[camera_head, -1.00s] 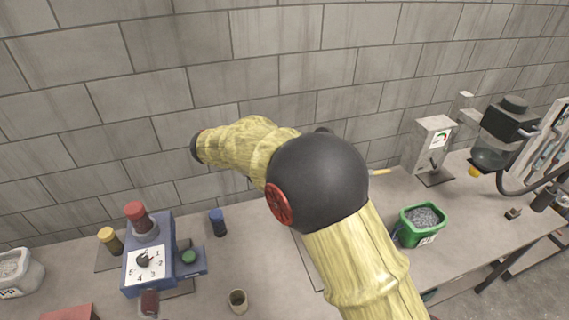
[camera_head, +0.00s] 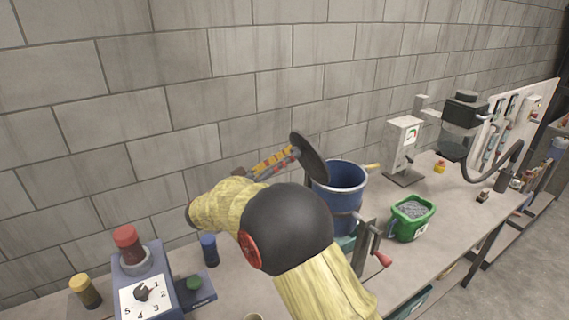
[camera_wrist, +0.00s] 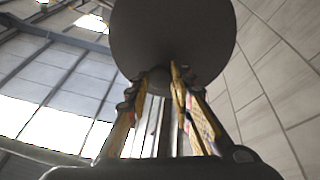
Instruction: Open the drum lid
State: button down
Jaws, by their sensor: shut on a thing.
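The drum (camera_head: 343,187) is a blue open-topped cylinder on a stand with a red-handled crank, right of my arm in the head view. Its round dark lid (camera_head: 310,160) is off the opening, tilted steeply at the drum's upper left rim. I cannot tell if the lid touches the rim. My gripper (camera_head: 291,153) is shut on the lid's knob. In the wrist view the lid (camera_wrist: 172,35) fills the top middle, and my gripper's yellow fingers (camera_wrist: 166,82) close around the knob below it. My arm hides the drum's lower left side.
A green bin (camera_head: 412,219) of grey granules stands right of the drum. A grey gauge box (camera_head: 403,146) is behind it. A blue dial unit (camera_head: 146,290) with a red-topped post stands at the lower left. The block wall (camera_head: 200,90) rises close behind my arm.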

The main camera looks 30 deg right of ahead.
dwell(0.4)
jog(key=c, duration=1.5)
grip_release()
jog(key=shift+c, duration=0.2)
jog(key=v, duration=0.7)
jog(key=shift+a+f, duration=0.2)
